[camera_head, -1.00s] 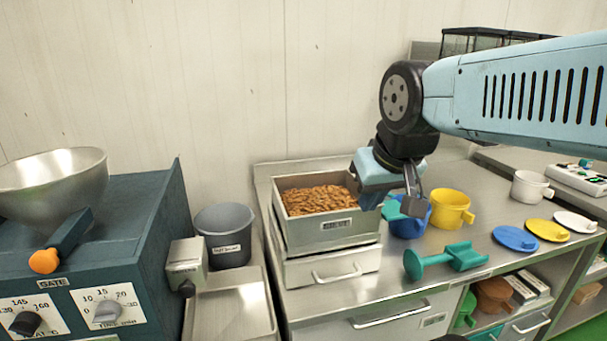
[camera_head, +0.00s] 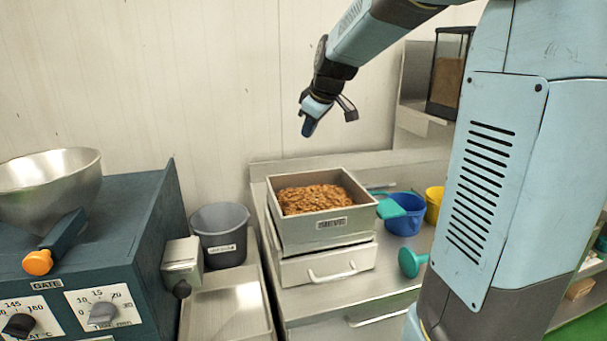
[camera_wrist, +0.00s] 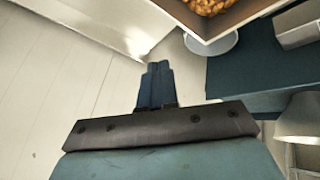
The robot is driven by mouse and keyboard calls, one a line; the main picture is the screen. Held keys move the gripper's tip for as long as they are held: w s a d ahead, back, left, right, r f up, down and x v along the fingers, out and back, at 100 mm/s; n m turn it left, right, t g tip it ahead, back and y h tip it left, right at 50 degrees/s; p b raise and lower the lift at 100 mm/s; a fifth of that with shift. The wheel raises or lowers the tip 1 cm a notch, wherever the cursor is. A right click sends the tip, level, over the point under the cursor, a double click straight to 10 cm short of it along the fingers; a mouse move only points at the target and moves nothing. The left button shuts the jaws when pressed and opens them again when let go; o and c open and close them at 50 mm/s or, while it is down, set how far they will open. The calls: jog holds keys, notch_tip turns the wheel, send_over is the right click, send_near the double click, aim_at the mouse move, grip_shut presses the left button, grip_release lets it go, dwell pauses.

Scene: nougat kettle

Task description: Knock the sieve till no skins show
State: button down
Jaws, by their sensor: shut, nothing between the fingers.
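The sieve (camera_head: 322,226) is a grey box labelled SIEVE, heaped with brown nuts or skins (camera_head: 318,198). It sits level on a pale drawer unit on the steel counter. A corner of it shows at the top of the wrist view (camera_wrist: 220,32), with brown pieces inside. My gripper (camera_head: 309,128) is above and behind the sieve near the wall, apart from it. Its blue fingers are together and empty, also in the wrist view (camera_wrist: 157,75). Whether the brown pieces are skins or whole nuts cannot be told.
A grey bin (camera_head: 221,237) stands left of the sieve, beside the blue machine (camera_head: 120,225) with its metal bowl (camera_head: 50,180). A blue cup (camera_head: 405,225), a yellow cup (camera_head: 434,200) and a teal scoop (camera_head: 388,208) are to the right. My arm hides part of the counter.

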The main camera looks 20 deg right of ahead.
jog(key=w+f+n, duration=0.1)
jog(key=w+n, duration=0.1)
jog(key=w, duration=0.4)
jog(key=shift+w+d+f, duration=0.25)
jog(key=shift+w+f, duration=0.05)
jog(key=shift+f, duration=0.1)
jog(key=shift+s+f, duration=0.35)
jog(key=shift+f, duration=1.1)
jog(key=shift+s+f, duration=0.3)
jog(key=shift+f, duration=1.1)
jog(key=shift+s+f, duration=0.35)
jog(key=shift+f, duration=1.1)
jog(key=shift+f, duration=0.15)
jog(key=shift+s+f, duration=0.15)
jog(key=shift+f, duration=0.05)
jog(key=shift+s+f, duration=0.25)
jog(key=shift+f, duration=0.3)
jog(key=shift+s+f, duration=0.25)
jog(key=shift+f, duration=0.25)
jog(key=shift+r, duration=0.1)
jog(key=shift+w+r, duration=0.3)
jog(key=shift+r, duration=0.15)
dwell(0.3)
